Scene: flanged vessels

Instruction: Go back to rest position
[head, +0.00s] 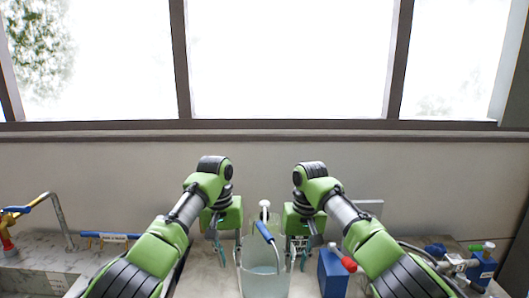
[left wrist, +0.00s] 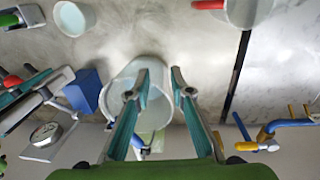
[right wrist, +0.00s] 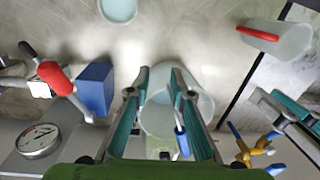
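My left gripper (head: 219,252) hangs over the counter, left of a translucent vessel (head: 263,282) with a blue handle. Its two fingers stand apart in the left wrist view (left wrist: 160,75), with nothing clearly held between them. My right gripper (head: 302,258) hangs to the right of that vessel. Its fingers are also apart and look empty in the right wrist view (right wrist: 160,75). Both grippers point down at about the same height. The vessel shows behind the fingers in both wrist views; contact cannot be told.
A blue box (head: 332,276) and red handle (head: 349,264) stand close to my right gripper. A pressure gauge (right wrist: 38,140) is nearby. A red-handled container (right wrist: 280,38) and a pale round vessel (left wrist: 74,17) stand on the counter. A yellow-and-blue tap (head: 15,212) is far left.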

